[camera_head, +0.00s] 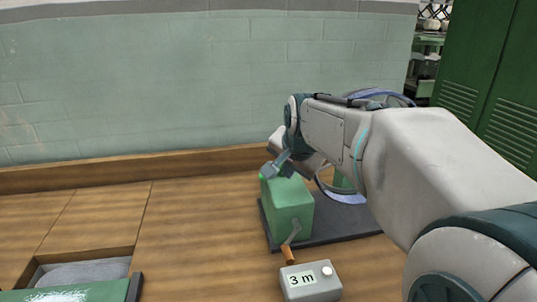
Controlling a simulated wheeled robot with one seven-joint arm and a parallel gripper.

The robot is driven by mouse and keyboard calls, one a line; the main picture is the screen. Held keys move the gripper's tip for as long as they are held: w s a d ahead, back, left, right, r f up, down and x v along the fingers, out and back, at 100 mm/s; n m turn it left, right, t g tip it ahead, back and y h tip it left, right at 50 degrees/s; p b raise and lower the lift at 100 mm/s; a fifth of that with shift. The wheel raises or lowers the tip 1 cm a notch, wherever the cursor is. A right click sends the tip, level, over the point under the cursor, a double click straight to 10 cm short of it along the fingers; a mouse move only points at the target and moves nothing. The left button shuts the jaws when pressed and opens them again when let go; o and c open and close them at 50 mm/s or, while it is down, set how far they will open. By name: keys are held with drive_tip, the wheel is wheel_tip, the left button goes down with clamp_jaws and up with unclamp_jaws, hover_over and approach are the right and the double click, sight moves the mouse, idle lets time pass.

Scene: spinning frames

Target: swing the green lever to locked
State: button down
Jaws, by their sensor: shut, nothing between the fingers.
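A green box-shaped machine body (290,208) stands on a dark base plate (338,228) on the wooden surface. My gripper (270,172) is shut and empty, at the top left of this body. A small bright green piece (262,178) shows right beside the fingertips. It may be part of the green lever, but most of it is hidden by my gripper, so its position cannot be told. Whether the fingers touch it is also unclear. A crank (292,238) with a wooden handle hangs from the front of the body.
A grey counter box (311,282) reading "3 m" stands in front of the machine. A blue rimmed part (345,198) shows behind my arm. A recessed tray (85,272) lies at lower left. The wooden surface left of the machine is clear; a brick wall (200,80) stands behind.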

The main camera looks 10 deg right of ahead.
drive_tip(key=w, duration=0.1)
drive_tip(key=w+a+f, duration=0.1)
drive_tip(key=w+f, duration=0.1)
drive_tip(key=shift+w+a+f, duration=0.1)
drive_tip(key=shift+a, duration=0.15)
drive_tip(key=shift+w+a+f+p, duration=0.15)
drive_tip(key=shift+w+a+p, duration=0.2)
drive_tip(key=shift+w, duration=0.2)
drive_tip(key=shift+a, duration=0.1)
drive_tip(key=shift+w+a+f+b, duration=0.15)
drive_tip(key=shift+w+a+b, duration=0.25)
drive_tip(key=shift+a+b, duration=0.25)
drive_tip(key=shift+w+a, duration=0.3)
drive_tip(key=shift+w, duration=0.05)
drive_tip(key=shift+s, duration=0.15)
